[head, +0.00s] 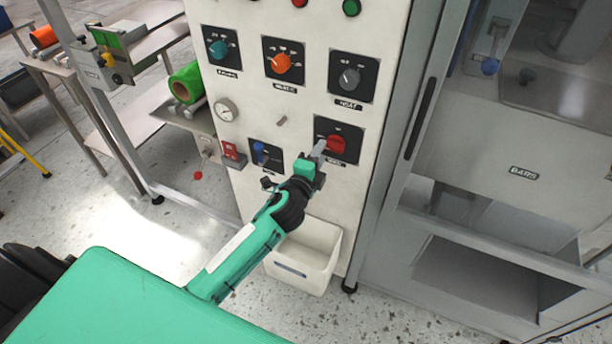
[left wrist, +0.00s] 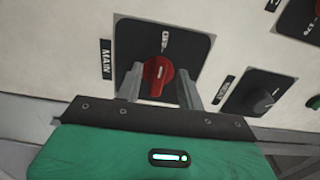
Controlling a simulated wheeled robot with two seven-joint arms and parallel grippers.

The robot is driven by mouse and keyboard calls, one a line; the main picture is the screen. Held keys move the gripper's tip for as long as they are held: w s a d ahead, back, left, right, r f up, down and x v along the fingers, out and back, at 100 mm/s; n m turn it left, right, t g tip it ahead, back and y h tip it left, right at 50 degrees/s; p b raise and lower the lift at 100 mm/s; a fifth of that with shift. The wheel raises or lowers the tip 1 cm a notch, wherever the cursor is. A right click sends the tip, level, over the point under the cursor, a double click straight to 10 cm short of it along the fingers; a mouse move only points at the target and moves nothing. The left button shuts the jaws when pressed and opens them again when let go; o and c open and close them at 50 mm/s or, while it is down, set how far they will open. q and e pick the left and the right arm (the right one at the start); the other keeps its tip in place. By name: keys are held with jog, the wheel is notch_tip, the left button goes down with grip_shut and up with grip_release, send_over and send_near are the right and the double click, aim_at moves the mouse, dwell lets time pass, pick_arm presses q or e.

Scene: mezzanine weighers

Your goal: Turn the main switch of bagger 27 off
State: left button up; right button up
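The main switch (head: 337,144) is a red rotary knob on a black square plate, on a pale panel in the head view. In the left wrist view the red knob (left wrist: 158,73) sits beside a label reading MAIN (left wrist: 105,59), with small lettering on its plate above it. My left gripper (head: 318,152) is at the knob. In the wrist view its two fingers (left wrist: 160,88) stand apart on either side of the knob, with a gap at the right finger; contact at the left finger is unclear. No number 27 is readable. My right gripper is not in view.
Above are teal (head: 218,49), orange (head: 281,63) and grey (head: 349,79) knobs. A blue-handled switch (head: 260,153) and a gauge (head: 226,109) are to the left. A white bin (head: 304,256) hangs below. A glazed cabinet (head: 470,190) stands at the right.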

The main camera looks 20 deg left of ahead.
pick_arm(q)
jog(key=s+b, duration=0.2)
jog(key=s, duration=0.9)
jog(key=shift+s+a, duration=0.2)
jog(key=shift+s, duration=0.2)
jog(key=s+a+f+n+g, duration=0.1)
jog(key=s+f+n+g, duration=0.15)
jog(key=f, duration=1.05)
jog(key=s+a+f+n+g, duration=0.1)
jog(key=s+f+n+g, duration=0.15)
jog(key=f, duration=1.15)
jog(key=s+a+f+n+g, duration=0.2)
jog(key=s+f+g, duration=0.2)
jog(key=f, duration=0.9)
jog(key=s+f+n+g, duration=0.3)
jog(key=s+f+n, duration=0.1)
jog(key=s+f, duration=0.95)
jog(key=s+f+n+g, duration=0.2)
jog(key=s+f, duration=0.3)
jog(key=s, duration=0.5)
jog(key=s+f+n+g, duration=0.2)
jog(key=s+f, duration=0.3)
jog(key=s, duration=0.6)
jog(key=shift+s+a+n+g+y, duration=0.3)
jog(key=shift+n+g, duration=0.1)
jog(key=shift+g, duration=0.1)
